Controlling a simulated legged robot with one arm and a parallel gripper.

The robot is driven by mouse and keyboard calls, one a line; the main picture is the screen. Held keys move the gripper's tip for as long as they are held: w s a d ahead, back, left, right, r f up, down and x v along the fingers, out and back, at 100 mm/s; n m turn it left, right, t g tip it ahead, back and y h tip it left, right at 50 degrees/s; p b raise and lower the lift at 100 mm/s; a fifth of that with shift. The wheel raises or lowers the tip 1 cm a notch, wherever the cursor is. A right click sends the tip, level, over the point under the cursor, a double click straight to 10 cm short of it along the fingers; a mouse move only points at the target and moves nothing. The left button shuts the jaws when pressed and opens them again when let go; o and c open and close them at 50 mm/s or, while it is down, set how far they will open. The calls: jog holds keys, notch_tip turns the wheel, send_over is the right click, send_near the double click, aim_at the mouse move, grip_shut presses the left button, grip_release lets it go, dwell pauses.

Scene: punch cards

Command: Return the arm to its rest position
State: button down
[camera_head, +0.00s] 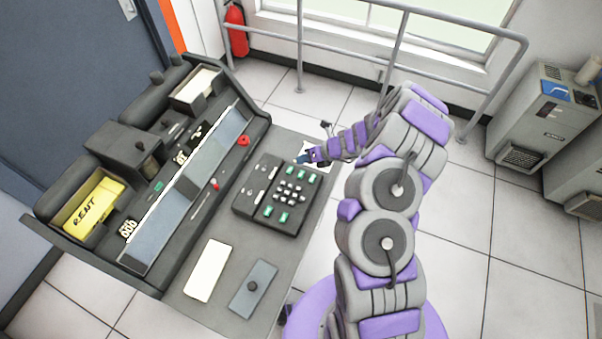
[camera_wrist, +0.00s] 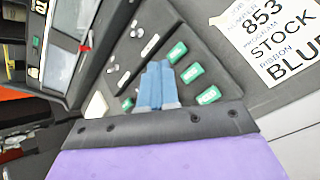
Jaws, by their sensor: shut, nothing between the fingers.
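My arm, purple and grey, rises at the right of the head view and bends over toward the desk. My gripper (camera_head: 303,158) is at the far right edge of the console desk, just beyond the keypad panel (camera_head: 283,196). In the wrist view its blue fingers (camera_wrist: 158,68) lie side by side, shut and empty, in front of the panel's green buttons. A white printed sheet (camera_wrist: 275,38) reading "853", "STOCK" and "BLUE" lies on the desk; in the head view my gripper partly covers it.
The console (camera_head: 150,190) fills the left, with a yellow card (camera_head: 95,202) in one tray. A white card (camera_head: 207,271) and a grey plate (camera_head: 253,287) lie on the front desk. A metal railing (camera_head: 450,25) runs behind. Grey cabinets (camera_head: 540,115) stand right; the floor between is clear.

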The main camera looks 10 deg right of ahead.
dwell(0.3)
jog(key=s+a+r+n+g, duration=0.2)
jog(key=s+a+r+n, duration=0.35)
jog(key=r, duration=0.25)
jog(key=s+a+r+n+g, duration=0.1)
jog(key=s+a+r+n, duration=0.3)
jog(key=r+n, duration=0.4)
jog(key=s+a+r+n+g, duration=0.2)
jog(key=s+a+r+n, duration=0.3)
jog(key=r, duration=0.4)
jog(key=s+d+r+n+h, duration=0.2)
jog(key=s+d+n, duration=0.2)
jog(key=s, duration=0.5)
jog(key=s+d+r+n+g+h, duration=0.1)
jog(key=s+d+r+n+h, duration=0.1)
jog(key=s+d+n, duration=0.3)
jog(key=s+d+r+n+h, duration=0.3)
jog(key=s+d+n+h, duration=0.1)
jog(key=s, duration=0.9)
jog(key=shift+d+n, duration=0.25)
jog(key=shift+n, duration=0.5)
